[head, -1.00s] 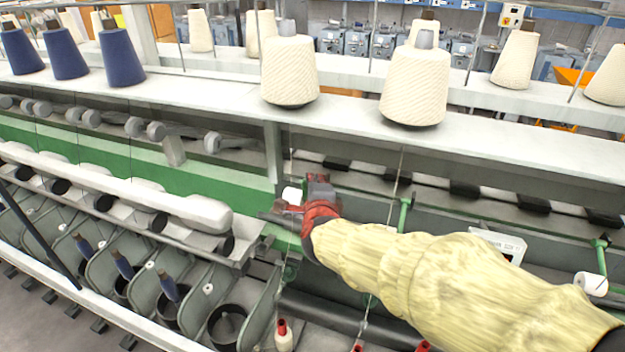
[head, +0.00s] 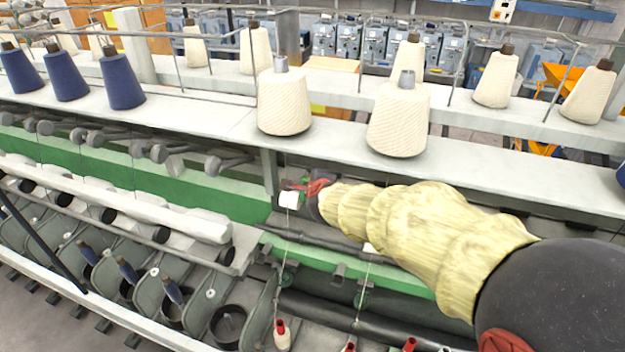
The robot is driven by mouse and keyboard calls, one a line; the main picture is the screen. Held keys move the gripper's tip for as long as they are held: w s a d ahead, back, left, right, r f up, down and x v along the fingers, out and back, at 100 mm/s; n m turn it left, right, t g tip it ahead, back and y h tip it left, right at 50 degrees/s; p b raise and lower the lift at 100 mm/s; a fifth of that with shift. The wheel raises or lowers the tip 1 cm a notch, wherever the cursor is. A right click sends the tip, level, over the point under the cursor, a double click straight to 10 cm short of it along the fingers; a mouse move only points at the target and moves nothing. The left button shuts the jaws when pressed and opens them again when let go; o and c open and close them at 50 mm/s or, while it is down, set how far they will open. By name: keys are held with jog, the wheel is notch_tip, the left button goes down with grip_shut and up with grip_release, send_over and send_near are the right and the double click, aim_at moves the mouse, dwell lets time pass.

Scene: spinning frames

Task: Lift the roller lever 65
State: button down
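The fingers are small and partly hidden by the lever and my own wrist. I cannot tell whether they touch it or are closed on it. A thread runs down from the roller.
A long shelf (head: 225,122) with cream cones (head: 284,102) and blue cones (head: 121,80) runs above the gripper. A green rail (head: 345,270) lies below my arm. Red-topped bobbins (head: 281,335) stand at the bottom. My sleeved arm hides the frame to the right.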

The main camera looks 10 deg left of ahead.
jog(key=shift+w+r, duration=0.1)
jog(key=shift+r, duration=0.05)
jog(key=c, duration=1.9)
grip_release()
jog(key=v, duration=1.2)
